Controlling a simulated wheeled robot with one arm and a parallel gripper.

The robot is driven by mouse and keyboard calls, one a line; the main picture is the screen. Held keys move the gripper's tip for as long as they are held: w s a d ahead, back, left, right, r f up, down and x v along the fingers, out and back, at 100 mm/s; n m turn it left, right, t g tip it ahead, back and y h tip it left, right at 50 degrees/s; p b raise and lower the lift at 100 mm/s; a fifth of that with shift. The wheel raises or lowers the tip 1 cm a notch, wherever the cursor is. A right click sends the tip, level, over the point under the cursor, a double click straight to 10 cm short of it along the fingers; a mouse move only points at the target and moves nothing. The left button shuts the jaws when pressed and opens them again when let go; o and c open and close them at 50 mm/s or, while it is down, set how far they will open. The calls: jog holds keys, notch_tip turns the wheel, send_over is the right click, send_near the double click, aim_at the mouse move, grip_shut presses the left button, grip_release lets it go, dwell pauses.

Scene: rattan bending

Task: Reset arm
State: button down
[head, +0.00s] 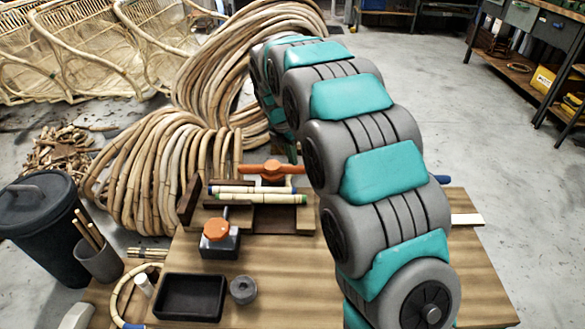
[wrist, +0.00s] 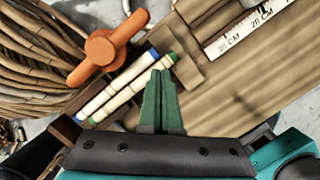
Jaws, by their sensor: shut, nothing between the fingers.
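My gripper (wrist: 160,75) shows in the wrist view with its two green fingers shut together and nothing between them. It is above the wooden bench (head: 270,290), and its tips overlap the green-ended rattan stick (wrist: 137,90) in the picture; I cannot tell the height between them. A blue-ended rattan stick (wrist: 118,83) lies beside that one. In the head view both sticks rest across a wooden fixture with an orange-handled clamp (head: 272,172). My arm arches up from the lower right and curls over behind the fixture, mostly hiding my gripper.
On the bench are an orange-topped device (head: 218,240), a black tray (head: 190,297), a grey round piece (head: 243,290) and a cup of sticks (head: 98,262). Large bent rattan bundles (head: 165,180) stand behind. A ruler (wrist: 250,28) lies at the right. A dark bin (head: 45,225) stands left.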

jog(key=shift+s+r, duration=0.1)
jog(key=shift+r, duration=0.35)
jog(key=s+d+r+m+g, duration=0.1)
jog(key=s+d+r+m, duration=0.1)
jog(key=s+d+m, duration=0.3)
jog(key=s+d+r+m, duration=0.1)
jog(key=s+m, duration=0.2)
jog(key=s, duration=0.5)
jog(key=s+d+r+m+g, duration=0.1)
jog(key=s+d+r+m, duration=0.1)
jog(key=s+d+m, duration=0.3)
jog(key=s+f+m+g+y, duration=0.1)
jog(key=s+m, duration=1.2)
jog(key=s, duration=1.4)
jog(key=shift+d+f+m+g+y, duration=0.25)
jog(key=shift+f+y, duration=0.25)
jog(key=shift+f, duration=0.4)
